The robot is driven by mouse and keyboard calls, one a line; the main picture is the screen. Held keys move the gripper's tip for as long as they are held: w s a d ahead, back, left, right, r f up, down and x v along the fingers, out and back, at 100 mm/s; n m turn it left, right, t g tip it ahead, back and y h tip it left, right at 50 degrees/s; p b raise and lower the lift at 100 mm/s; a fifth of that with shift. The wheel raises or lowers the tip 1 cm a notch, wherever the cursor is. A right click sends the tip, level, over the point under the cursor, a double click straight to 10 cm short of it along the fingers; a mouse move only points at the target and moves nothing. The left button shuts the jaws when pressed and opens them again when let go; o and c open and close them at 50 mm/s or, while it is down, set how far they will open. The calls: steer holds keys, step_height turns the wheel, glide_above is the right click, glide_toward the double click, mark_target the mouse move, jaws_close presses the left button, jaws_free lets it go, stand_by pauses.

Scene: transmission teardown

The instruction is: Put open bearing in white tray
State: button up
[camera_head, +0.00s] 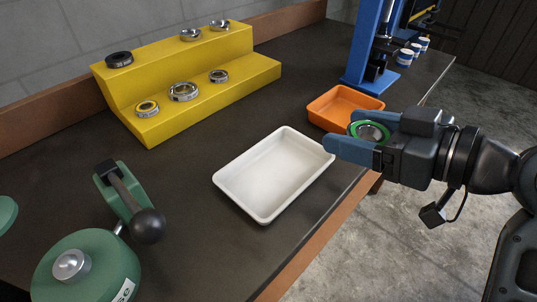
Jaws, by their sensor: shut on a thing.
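The picture is too small to tell for sure whether this is the open bearing. The held bearing is up in the air, near the table's front edge, right of the white tray and in front of the orange tray. The white tray (222,183) lies on the dark table and is empty. My fingertips show at the white tray's right corner in the picture; the height between them is hard to tell.
A yellow stepped stand (205,103) at the back holds several bearings and rings. An orange tray (322,121) and a blue press (360,78) stand beyond my gripper. A green tool with a black-knobbed lever (90,265) fills the front left. Dark table surrounds the white tray.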

glide_above(281, 178)
step_height(281, 178, down, 6)
steer(key=shift+f, duration=0.2)
steer(key=shift+f+p, duration=0.3)
steer(key=shift+f, duration=1.7)
steer(key=shift+f, duration=0.1)
steer(key=shift+f+b, duration=0.45)
steer(key=shift+b, duration=0.1)
steer(key=shift+f, duration=0.1)
steer(key=o, duration=1.3)
